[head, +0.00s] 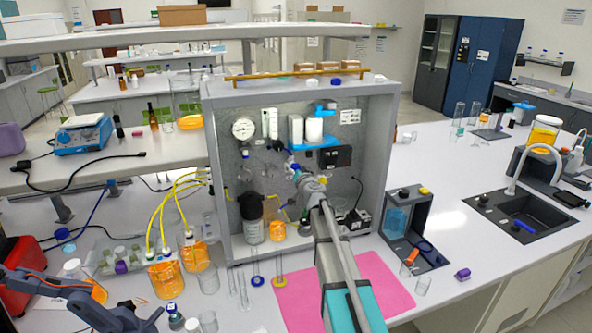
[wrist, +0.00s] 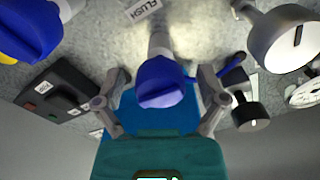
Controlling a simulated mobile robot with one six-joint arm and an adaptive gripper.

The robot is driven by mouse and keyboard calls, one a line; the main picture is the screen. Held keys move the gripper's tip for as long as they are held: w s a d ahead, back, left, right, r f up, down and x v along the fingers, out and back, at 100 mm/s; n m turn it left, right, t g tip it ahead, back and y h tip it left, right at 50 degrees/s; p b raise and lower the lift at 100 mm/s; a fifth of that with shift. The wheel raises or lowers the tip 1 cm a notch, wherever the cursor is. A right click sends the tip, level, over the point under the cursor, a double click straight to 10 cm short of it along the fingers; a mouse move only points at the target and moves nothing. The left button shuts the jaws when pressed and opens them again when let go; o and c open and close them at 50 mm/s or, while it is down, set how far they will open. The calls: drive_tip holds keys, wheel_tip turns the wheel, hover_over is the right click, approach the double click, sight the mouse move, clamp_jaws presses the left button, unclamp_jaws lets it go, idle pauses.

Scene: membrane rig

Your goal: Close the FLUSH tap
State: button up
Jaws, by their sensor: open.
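A blue knob (wrist: 160,84) on a pale stem stands in the middle of the wrist view. A FLUSH label (wrist: 143,9) is on the grey panel beside its stem. My gripper (wrist: 158,92) is open, with one finger on each side of the knob, and no clear contact shows. In the head view my gripper (head: 303,180) is at the front of the rig's panel (head: 225,165), and my arm hides part of the panel. Whether the tap is open or shut I cannot tell.
A second blue handle (wrist: 28,30) and a dark box (wrist: 65,92) are on the left in the wrist view. A pale cylinder (wrist: 283,38), a thin blue lever (wrist: 233,64) and a gauge (wrist: 304,93) are on the right. A pink mat (head: 390,280) lies below my arm.

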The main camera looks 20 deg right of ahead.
drive_tip(key=shift+c, duration=0.3)
drive_tip(key=c, duration=1.1)
drive_tip(key=shift+m, duration=0.5)
drive_tip(key=m, duration=0.3)
drive_tip(key=shift+m, duration=0.4)
drive_tip(key=m, duration=1.3)
